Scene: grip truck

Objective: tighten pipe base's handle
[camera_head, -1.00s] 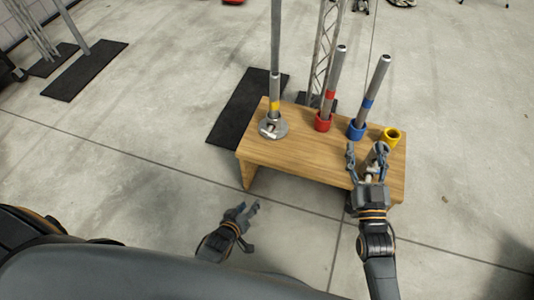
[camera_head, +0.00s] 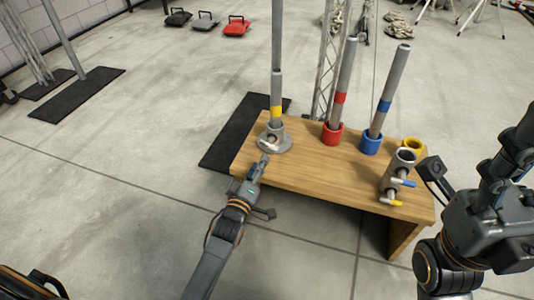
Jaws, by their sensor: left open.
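The pipe base (camera_head: 275,145) is a grey round flange at the left end of the wooden table. A grey pipe (camera_head: 277,90) with a yellow band stands upright in it. A small pale handle (camera_head: 267,138) shows on the base's front left side. My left gripper (camera_head: 267,187) is open and empty at the table's front left edge, just below the base. One finger points up towards the base, and a gap to the handle seems to remain. My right gripper (camera_head: 435,172) is at the right picture edge, beside the table's right end; its fingers are not clear.
A grey fitting (camera_head: 399,175) with blue and yellow handles stands at the right front.

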